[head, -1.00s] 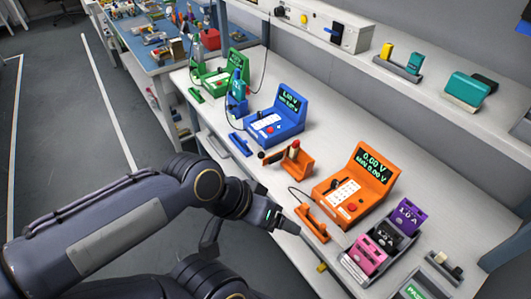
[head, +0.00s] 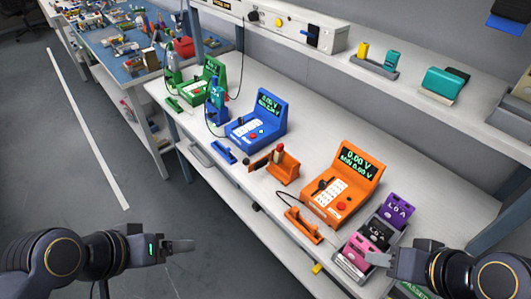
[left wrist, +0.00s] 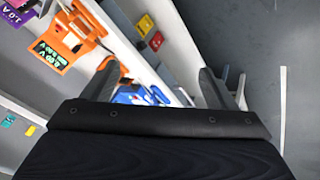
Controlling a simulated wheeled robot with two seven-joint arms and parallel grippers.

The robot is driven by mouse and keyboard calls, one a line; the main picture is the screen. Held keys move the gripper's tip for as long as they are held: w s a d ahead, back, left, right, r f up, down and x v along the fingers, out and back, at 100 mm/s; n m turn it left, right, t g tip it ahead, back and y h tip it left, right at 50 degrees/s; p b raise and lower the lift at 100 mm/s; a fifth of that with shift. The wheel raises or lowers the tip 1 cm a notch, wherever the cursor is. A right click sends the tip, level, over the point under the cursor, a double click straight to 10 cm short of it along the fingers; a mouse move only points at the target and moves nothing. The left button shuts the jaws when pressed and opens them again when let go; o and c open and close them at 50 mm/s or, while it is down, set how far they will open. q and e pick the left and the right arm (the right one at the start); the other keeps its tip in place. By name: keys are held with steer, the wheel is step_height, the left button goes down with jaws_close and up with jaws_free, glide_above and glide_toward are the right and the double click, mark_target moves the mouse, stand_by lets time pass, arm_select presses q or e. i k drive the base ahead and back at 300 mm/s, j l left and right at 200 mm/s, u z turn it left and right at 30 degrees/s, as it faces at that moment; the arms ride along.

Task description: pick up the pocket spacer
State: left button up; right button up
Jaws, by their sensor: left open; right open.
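I cannot tell for sure which thing is the pocket spacer. A rack (head: 346,266) at the bench's front right holds a purple block (head: 398,208), a black block (head: 377,233) and a pink block (head: 358,250). My right gripper (head: 388,256) is open beside the rack's right end and partly overlaps it in the head view. My left gripper (head: 190,246) is in front of the bench, over the floor, away from the blocks. In the left wrist view its two fingers (left wrist: 155,88) are wide apart with nothing held between them.
Orange (head: 342,190), blue (head: 258,125) and green (head: 205,85) testers stand along the white bench. An orange stand (head: 283,168) is left of the orange tester. A shelf above carries a teal piece (head: 443,84) and a grey holder (head: 376,68). The floor at left is clear.

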mark_target(278, 157)
steer(key=i+j+z, duration=0.15)
steer(key=j, duration=0.2)
steer(key=i+j+z, duration=0.2)
steer(key=j+z, duration=0.15)
steer(key=j, duration=0.3)
steer(key=j+z, duration=0.15)
steer(key=j, duration=0.25)
steer(key=i+j+z, duration=0.3)
steer(key=i+j, duration=0.15)
